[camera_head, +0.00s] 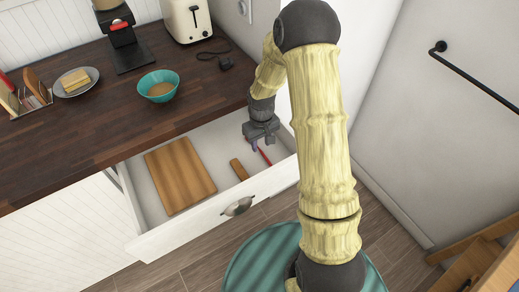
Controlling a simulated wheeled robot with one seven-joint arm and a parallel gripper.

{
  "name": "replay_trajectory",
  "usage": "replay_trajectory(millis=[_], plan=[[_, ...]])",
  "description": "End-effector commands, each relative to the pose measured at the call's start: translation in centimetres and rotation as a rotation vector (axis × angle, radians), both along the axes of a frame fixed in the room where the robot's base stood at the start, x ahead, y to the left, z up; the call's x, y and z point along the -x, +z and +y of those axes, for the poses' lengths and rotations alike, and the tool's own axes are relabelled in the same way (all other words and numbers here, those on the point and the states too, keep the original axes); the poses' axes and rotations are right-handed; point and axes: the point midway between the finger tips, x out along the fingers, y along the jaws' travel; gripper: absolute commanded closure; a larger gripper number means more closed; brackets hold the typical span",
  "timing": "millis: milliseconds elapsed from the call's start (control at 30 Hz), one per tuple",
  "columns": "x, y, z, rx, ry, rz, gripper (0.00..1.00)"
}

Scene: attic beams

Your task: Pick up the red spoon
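The red spoon (265,156) lies in the open white drawer (150,202), towards its right end. Only a thin red strip of it shows; its upper part is hidden by my gripper. My gripper (259,143) points down into the drawer, right over or beside the spoon's upper end. A small blue-purple piece shows at the fingers; I cannot tell what it is. The fingers are too small and dark to tell whether they are open or shut, or whether they touch the spoon.
A wooden cutting board (180,175) and a brown wooden-handled item (239,169) lie in the drawer. The dark wooden counter (110,125) above holds a teal bowl (158,87), a plate of food (76,82), a toaster (187,20) and a coffee maker (124,40). A wall stands close on the right.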

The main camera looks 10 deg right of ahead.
Motion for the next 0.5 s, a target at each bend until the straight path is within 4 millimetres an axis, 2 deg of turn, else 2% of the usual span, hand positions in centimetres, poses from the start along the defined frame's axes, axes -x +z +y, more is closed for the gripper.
replay_trajectory(millis=[100, 200, 500], plan=[[0.3, -2.0, -0.1, 0.0, 0.001, 0.006, 0.64], [0.3, -3.1, -0.1, -0.001, 0.001, 0.004, 0.64], [0.2, -3.4, -0.1, -0.001, 0.0, 0.0, 0.64]])
